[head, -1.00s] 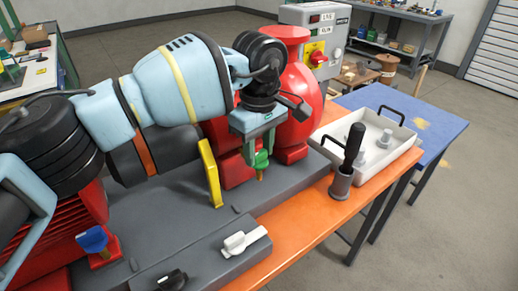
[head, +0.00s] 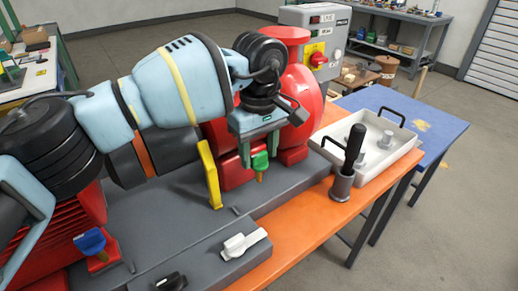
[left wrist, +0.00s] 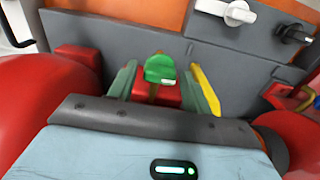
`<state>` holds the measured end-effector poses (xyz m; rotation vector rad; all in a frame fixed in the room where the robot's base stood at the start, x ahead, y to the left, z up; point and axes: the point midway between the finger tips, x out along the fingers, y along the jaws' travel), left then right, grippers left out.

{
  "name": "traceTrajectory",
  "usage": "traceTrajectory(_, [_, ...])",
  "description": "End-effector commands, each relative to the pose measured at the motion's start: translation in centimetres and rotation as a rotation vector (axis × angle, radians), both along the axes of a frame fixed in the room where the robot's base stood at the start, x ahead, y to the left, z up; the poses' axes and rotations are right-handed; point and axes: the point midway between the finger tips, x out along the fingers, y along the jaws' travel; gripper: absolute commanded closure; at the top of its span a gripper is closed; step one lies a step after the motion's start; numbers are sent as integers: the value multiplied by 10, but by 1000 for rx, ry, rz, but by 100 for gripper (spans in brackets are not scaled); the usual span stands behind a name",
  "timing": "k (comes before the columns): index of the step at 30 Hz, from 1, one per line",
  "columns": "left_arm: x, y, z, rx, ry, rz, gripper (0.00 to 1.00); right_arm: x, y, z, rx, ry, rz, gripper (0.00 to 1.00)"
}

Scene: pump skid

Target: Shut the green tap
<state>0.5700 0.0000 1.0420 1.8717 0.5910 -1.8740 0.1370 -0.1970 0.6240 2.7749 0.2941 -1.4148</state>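The green tap (head: 260,162) sits at the foot of the red pump on the grey skid, with a brass-coloured part below its handle. My left gripper (head: 260,154) is above it, fingers pointing down. In the left wrist view, the green handle (left wrist: 160,69) lies between the two pale green fingers of my left gripper (left wrist: 163,85). A gap shows on each side, so the gripper is open and not clamped on it. The fingers hide part of the tap in the head view. My right gripper is not in view.
A yellow upright plate (head: 209,174) stands close left of the tap; it shows beside one finger in the wrist view (left wrist: 205,88). A blue tap (head: 91,241), a white switch handle (head: 243,242) and a black one (head: 171,282) are nearer. A white tray (head: 345,128) lies right.

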Motion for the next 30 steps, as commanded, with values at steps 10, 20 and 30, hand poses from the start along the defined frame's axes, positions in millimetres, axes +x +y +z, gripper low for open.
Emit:
traceTrajectory(10, [0,0,1,0,-1,2,42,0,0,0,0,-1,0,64])
traceTrajectory(20, [1,-1,41,-1,-3,1,42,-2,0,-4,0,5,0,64])
traceTrajectory(30, [0,0,77,-1,-1,2,42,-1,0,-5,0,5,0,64])
